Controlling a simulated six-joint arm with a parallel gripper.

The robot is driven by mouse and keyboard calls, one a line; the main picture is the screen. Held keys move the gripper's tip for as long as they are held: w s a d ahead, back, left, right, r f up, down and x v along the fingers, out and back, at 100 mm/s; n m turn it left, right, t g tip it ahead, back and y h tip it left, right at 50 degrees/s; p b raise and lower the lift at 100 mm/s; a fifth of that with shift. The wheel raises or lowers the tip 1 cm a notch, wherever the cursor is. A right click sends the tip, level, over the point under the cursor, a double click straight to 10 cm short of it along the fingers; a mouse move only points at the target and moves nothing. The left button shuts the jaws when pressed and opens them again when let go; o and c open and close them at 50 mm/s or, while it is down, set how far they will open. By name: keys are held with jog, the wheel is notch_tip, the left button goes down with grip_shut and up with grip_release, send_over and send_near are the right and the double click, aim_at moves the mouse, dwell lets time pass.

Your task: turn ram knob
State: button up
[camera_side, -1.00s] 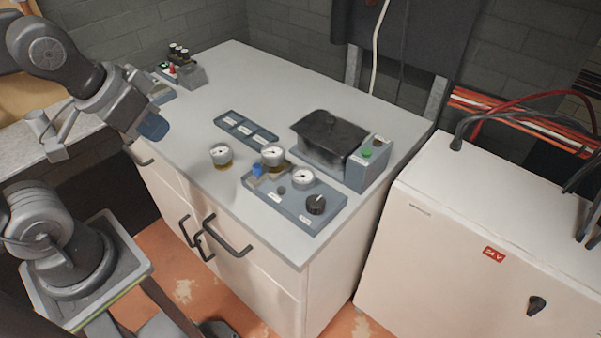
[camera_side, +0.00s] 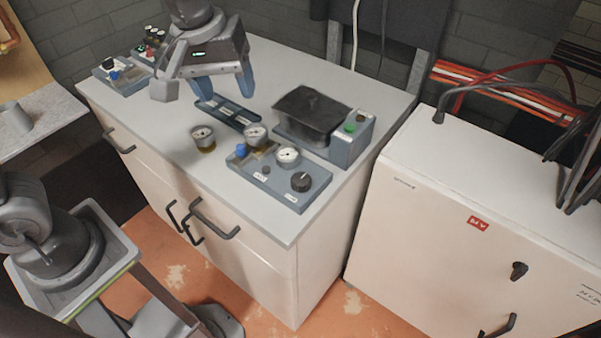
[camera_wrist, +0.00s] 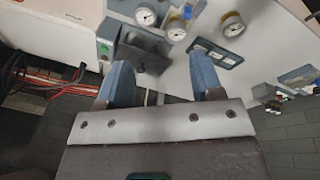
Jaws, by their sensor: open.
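The grey-blue control panel (camera_side: 262,187) lies on the cabinet top in the side view. It carries a black knob (camera_side: 301,181), a blue knob (camera_side: 241,150) and dial gauges. Its labels are too small to read, so I cannot tell which knob is the ram knob. My gripper (camera_side: 224,92) is in the air above the back of the cabinet top, up and left of the panel, its two blue fingers apart and empty. In the wrist view my gripper (camera_wrist: 158,65) shows a wide gap, with the gauges beyond it at the top.
A black lidded tank (camera_side: 312,112) with a green-button box (camera_side: 352,138) stands right of my gripper. A labelled strip (camera_side: 227,113) lies below the fingers. A loose gauge (camera_side: 203,137) stands left of the panel. Small control boxes (camera_side: 122,74) sit at the back left.

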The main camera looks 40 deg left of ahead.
aim_at(301, 178)
jog(key=shift+o, duration=0.5)
jog(key=w+d+f+n+g, duration=0.2)
jog(key=w+d+f+n, duration=0.2)
jog(key=w+d+f, duration=0.2)
jog(key=d, duration=0.2)
jog(key=shift+w+d+n+y, duration=0.15)
jog(key=shift+d+n+y, duration=0.15)
jog(key=shift+d, duration=0.1)
jog(key=f, duration=1.4)
jog(key=shift+w+d+f, duration=0.1)
jog(key=shift+d+f, duration=0.1)
jog(key=shift+c, duration=0.2)
jog(key=c, duration=0.9)
